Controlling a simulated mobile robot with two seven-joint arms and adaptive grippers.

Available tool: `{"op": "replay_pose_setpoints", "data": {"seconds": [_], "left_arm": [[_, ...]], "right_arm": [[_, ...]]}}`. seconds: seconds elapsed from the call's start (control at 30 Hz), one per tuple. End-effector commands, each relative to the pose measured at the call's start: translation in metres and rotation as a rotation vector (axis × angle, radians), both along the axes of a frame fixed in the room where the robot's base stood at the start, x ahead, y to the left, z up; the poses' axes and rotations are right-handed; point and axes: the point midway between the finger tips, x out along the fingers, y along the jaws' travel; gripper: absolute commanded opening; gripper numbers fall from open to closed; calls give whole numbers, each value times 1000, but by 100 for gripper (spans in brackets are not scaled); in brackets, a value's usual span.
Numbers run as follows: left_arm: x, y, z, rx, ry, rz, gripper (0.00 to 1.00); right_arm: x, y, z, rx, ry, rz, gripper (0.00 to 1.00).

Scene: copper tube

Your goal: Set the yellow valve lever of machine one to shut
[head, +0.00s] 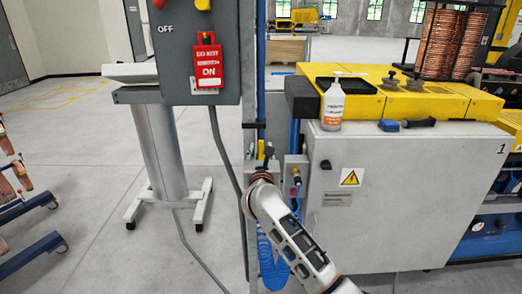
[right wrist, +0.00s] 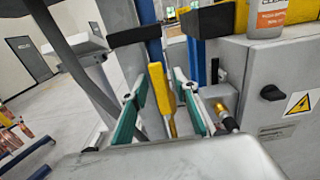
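The yellow valve lever (right wrist: 158,92) stands nearly upright in the right wrist view, leaning slightly. My right gripper (right wrist: 161,84) is open, with one green-padded finger on each side of the lever. Gaps show between the lever and both fingers. In the head view my right gripper (head: 264,157) is small and dark beside the left side of machine one (head: 415,195), a grey cabinet marked 1. My left gripper is not in view.
A brass fitting (right wrist: 225,116) sits just right of the fingers. A blue coiled hose (head: 270,262) hangs below. A grey switch box with a red lockout tag (head: 208,66) is at upper left.

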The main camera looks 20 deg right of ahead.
Motion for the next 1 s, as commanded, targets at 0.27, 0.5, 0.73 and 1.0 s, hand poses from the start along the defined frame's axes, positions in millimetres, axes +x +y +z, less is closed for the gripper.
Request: {"op": "replay_pose_setpoints", "data": {"seconds": [0.27,0.5,0.73,1.0], "left_arm": [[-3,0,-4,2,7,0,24],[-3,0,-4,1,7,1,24],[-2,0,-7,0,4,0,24],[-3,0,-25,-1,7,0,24]], "right_arm": [[0,0,0,-1,-1,0,11],[0,0,0,0,-1,0,0],[-1,-2,-1,37,-12,1,0],[-4,-14,-5,194,-57,0,0]]}}
